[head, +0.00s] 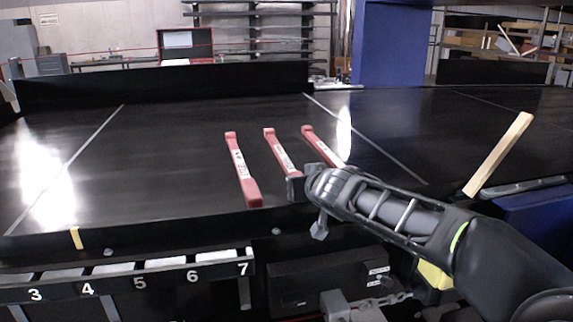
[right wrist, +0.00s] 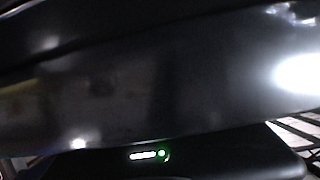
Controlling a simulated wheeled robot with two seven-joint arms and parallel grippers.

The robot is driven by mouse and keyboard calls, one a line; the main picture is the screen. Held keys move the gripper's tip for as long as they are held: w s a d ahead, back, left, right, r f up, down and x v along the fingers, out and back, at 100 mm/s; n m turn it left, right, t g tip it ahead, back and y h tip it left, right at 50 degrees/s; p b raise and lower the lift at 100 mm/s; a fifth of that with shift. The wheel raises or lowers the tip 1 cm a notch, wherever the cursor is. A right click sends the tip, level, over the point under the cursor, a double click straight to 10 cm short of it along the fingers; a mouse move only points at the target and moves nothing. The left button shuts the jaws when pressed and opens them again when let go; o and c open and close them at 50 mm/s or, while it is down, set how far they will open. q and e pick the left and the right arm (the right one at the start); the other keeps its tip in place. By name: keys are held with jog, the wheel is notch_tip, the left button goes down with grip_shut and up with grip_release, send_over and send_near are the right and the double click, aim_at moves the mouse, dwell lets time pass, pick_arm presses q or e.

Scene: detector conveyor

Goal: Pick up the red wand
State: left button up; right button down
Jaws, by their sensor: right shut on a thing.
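Three red wands with white labels lie on the black conveyor (head: 190,150) in the head view: a left one (head: 240,168), a middle one (head: 279,150) and a right one (head: 318,143). My right gripper (head: 296,188) is at the near end of the middle wand and shut on it. That end is hidden by the gripper. The near end of the right wand is hidden behind my right arm. My left gripper is not in view.
A numbered rack (head: 120,284) runs along the front left edge. A wooden strip (head: 499,154) lies at the right of the belt. A dark box (head: 325,283) and a chain (head: 385,301) are below the front edge. The belt's left side is clear.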

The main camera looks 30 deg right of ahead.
jog(key=shift+r, duration=0.1)
dwell(0.3)
notch_tip(320, 180, up, 10)
jog(key=p, duration=0.2)
dwell(0.8)
